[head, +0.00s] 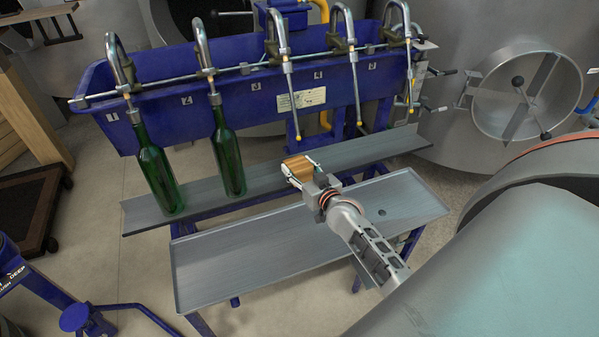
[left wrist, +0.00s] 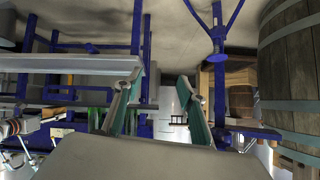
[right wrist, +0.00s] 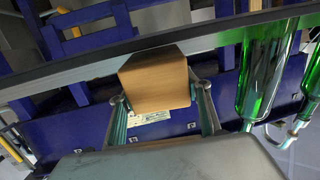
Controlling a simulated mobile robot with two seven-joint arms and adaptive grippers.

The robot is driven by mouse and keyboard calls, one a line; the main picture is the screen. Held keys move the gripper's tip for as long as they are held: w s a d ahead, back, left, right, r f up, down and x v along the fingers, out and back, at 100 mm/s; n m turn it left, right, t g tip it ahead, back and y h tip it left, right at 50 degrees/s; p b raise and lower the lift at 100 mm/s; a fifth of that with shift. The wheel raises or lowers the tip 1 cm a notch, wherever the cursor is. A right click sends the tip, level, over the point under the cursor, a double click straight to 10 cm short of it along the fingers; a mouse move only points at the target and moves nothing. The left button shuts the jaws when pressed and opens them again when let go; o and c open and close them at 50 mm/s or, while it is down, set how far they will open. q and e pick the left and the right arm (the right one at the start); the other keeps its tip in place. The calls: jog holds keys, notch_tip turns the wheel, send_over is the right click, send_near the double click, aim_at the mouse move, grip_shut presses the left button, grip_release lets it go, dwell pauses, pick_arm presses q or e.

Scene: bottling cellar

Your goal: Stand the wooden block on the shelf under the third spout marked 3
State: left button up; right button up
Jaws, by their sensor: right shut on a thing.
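The wooden block (head: 298,166) is held in my right gripper (head: 303,175), which is shut on it. In the head view the block overlaps the shelf (head: 355,153), just below the tip of the third spout (head: 292,105). I cannot tell whether it touches the shelf. In the right wrist view the block (right wrist: 156,82) sits between the two fingers, with the dark shelf edge (right wrist: 90,70) across its far end. My left gripper (left wrist: 160,100) is open and empty, away from the shelf; it is not in the head view.
Green bottles stand on the shelf under the first spout (head: 155,165) and second spout (head: 227,150). A grey tray (head: 230,270) lies in front, lower. Thin filling tubes hang at the right spouts. A wooden barrel (left wrist: 290,70) is at the left wrist view's right.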

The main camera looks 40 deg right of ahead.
jog(key=shift+w+d+f+b, duration=0.1)
jog(key=shift+w+b, duration=0.2)
jog(key=shift+w, duration=0.15)
jog(key=shift+w+d+f+b, duration=0.1)
jog(key=shift+w+b, duration=0.15)
jog(key=shift+w, duration=0.15)
jog(key=shift+w+d+f+b, duration=0.1)
jog(key=shift+w+d+b, duration=0.1)
jog(key=shift+w+b, duration=0.45)
jog(key=shift+w, duration=0.35)
jog(key=shift+f, duration=0.45)
jog(key=shift+c, duration=0.6)
jog(key=shift+f, duration=0.1)
jog(key=o, duration=1.4)
jog(key=shift+w, duration=0.1)
jog(key=shift+o, duration=0.2)
jog(key=shift+f, duration=0.1)
